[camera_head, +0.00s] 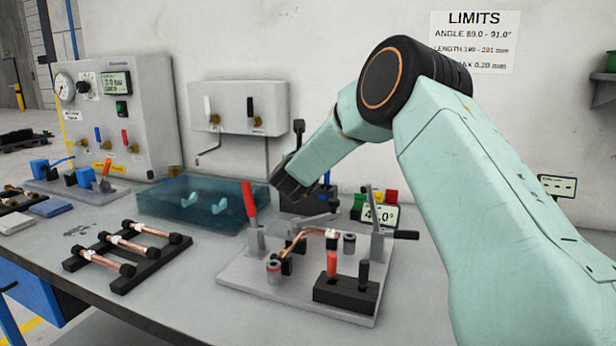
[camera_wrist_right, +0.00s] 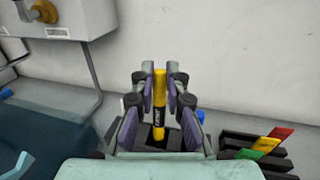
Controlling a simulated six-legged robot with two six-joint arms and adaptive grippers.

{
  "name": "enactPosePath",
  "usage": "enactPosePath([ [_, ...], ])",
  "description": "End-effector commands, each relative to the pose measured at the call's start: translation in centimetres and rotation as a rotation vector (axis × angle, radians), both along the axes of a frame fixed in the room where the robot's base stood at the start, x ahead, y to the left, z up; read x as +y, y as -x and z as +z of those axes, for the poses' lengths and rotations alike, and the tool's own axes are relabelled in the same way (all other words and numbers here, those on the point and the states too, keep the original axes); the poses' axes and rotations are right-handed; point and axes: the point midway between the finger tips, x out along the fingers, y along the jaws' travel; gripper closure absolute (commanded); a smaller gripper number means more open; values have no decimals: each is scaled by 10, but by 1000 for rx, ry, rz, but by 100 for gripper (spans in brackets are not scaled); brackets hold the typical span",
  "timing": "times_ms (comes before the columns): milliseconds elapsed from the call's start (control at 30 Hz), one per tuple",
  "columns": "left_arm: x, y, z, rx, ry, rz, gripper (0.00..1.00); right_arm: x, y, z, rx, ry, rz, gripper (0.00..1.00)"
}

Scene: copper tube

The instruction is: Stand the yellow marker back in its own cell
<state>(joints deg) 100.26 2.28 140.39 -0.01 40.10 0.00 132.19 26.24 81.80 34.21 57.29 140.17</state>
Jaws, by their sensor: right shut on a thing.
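My right gripper (camera_wrist_right: 160,92) is shut on the yellow marker (camera_wrist_right: 159,105) in the right wrist view, with one dark pad on each side of it. The marker looks upright, its lower part reaching down to a dark holder (camera_wrist_right: 150,137). I cannot tell whether its lower end is inside a cell or just above it. In the head view my right gripper (camera_head: 287,182) is over the left side of the black holder (camera_head: 308,202), and the marker is hidden there. A blue tip (camera_wrist_right: 200,117) shows just right of the gripper. My left gripper is not in view.
A blue translucent tank (camera_head: 170,205) stands left of the holder. The bending fixture (camera_head: 245,272) with a copper tube, a red upright lever (camera_head: 249,200) and a display (camera_head: 380,217) is in front. Red, yellow and green tags (camera_wrist_right: 265,143) are at right. The wall is close behind.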

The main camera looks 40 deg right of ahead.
Motion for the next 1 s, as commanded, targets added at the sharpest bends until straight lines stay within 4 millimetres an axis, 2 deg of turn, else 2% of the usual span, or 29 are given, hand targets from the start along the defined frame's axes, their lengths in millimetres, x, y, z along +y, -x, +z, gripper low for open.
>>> enactPosePath([
  [267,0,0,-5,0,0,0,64,0,-1,-34,2,1,-1,100],
  [400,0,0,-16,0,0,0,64,0,-1,-50,-3,0,0,100],
  [767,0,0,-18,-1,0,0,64,0,-1,-51,-4,0,-1,100],
  [800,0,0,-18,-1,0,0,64,0,-1,-51,-3,0,-1,85],
  [1000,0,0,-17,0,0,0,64,0,-1,-50,-3,0,-1,68],
])
